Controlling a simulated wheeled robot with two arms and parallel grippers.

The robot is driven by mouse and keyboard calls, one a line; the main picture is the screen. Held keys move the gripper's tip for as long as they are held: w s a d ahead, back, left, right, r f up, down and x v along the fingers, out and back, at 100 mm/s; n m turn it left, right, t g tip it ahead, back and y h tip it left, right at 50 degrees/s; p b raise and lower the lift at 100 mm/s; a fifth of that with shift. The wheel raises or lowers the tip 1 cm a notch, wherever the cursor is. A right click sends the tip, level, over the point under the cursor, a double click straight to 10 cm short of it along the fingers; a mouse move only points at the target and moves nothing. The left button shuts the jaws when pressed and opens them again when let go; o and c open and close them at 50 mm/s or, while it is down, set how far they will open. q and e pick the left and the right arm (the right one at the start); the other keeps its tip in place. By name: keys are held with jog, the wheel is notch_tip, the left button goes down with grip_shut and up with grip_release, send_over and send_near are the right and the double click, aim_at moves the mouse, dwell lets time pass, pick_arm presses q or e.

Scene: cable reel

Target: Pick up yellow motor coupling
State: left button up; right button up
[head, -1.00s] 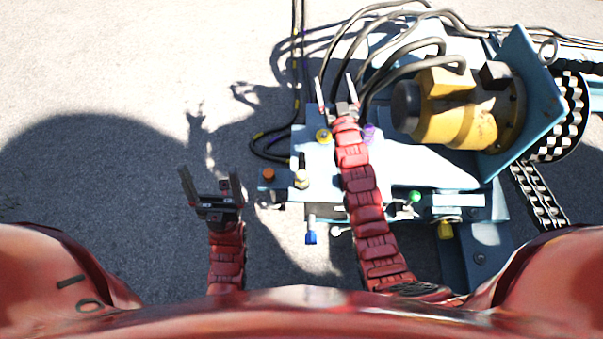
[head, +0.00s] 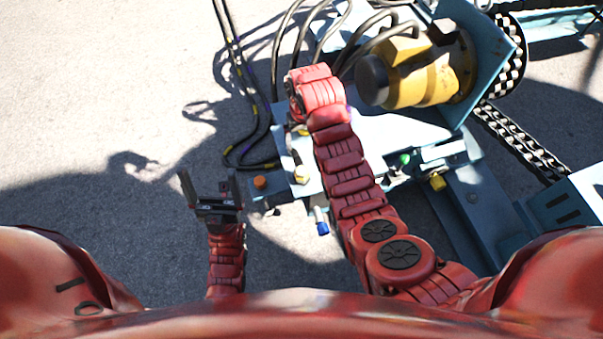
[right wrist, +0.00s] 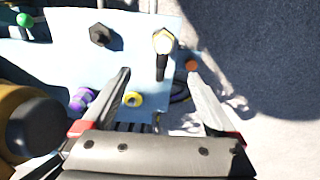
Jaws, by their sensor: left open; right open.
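A round yellow coupling (right wrist: 133,99) with a light centre sits at the edge of the light-blue panel in the right wrist view, beside a purple one (right wrist: 82,99). My right gripper (right wrist: 160,72) is open, its fingers spread above the panel. The yellow coupling shows just right of its left finger, and nothing is held. In the head view the right wrist hides these fingers. A pale yellow-topped fitting (right wrist: 163,40) stands further up. Another yellow cap (head: 437,181) is on the panel's right. I cannot tell which yellow part is the motor's. My left gripper (head: 210,180) is open and empty over the ground.
A yellow motor (head: 425,75) with a dark end stands beside the panel (head: 375,130). Black hoses (head: 290,40) run behind it. An orange cap (head: 260,182), a green knob (head: 404,158) and a blue cap (head: 322,228) are near. Open ground lies left.

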jog(key=b, duration=0.5)
send_over(302, 170)
jog(key=f, duration=0.4)
jog(key=w+f, duration=0.1)
jog(key=f, duration=0.1)
jog(key=shift+d+f, duration=0.2)
jog(key=shift+f, duration=0.2)
notch_tip(302, 170, down, 4)
jog(key=shift+f, duration=0.15)
jog(key=f, duration=0.3)
jog(key=s+f, duration=0.1)
jog(key=shift+a+f+p, duration=0.15)
jog(key=shift+a+p, duration=0.1)
jog(key=shift+p, duration=0.15)
jog(key=shift+w+f, duration=0.1)
jog(key=shift+f, duration=0.75)
grip_shut()
jog(key=shift+w+r, duration=0.1)
jog(key=shift+r, duration=0.05)
